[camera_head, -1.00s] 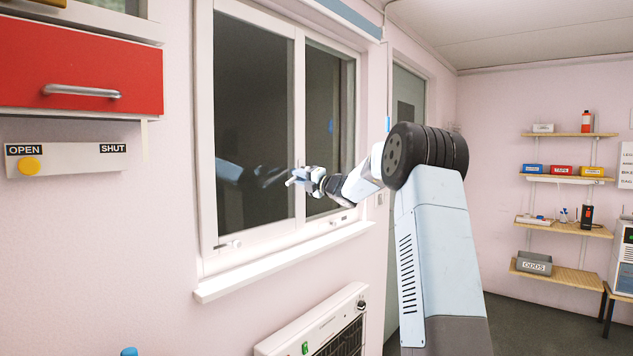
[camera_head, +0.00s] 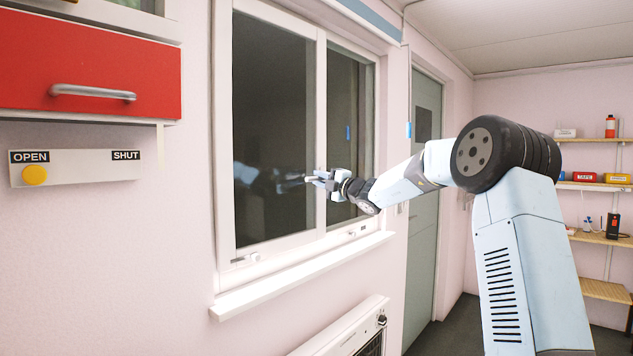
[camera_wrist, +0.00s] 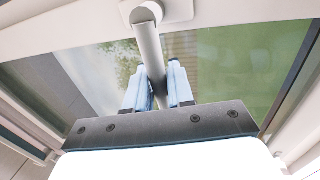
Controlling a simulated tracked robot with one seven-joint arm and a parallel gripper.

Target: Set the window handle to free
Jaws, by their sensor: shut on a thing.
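The window handle (camera_wrist: 149,50) is a pale grey bar. In the wrist view it hangs from a round mount on the white frame at the top and runs down between my fingers. My gripper (camera_wrist: 157,92) is shut on the handle's lower part, with one blue finger on each side. In the head view my gripper (camera_head: 318,181) is at the window's middle post, and the handle is too small and covered to make out there. The window (camera_head: 275,130) has dark panes in a white frame and looks closed.
A red drawer (camera_head: 90,65) and a panel marked OPEN and SHUT (camera_head: 90,168), with a yellow knob under OPEN, are on the wall at left. A white sill (camera_head: 300,277) juts out below the window. A heater (camera_head: 350,330) stands beneath. A door (camera_head: 425,190) is at right.

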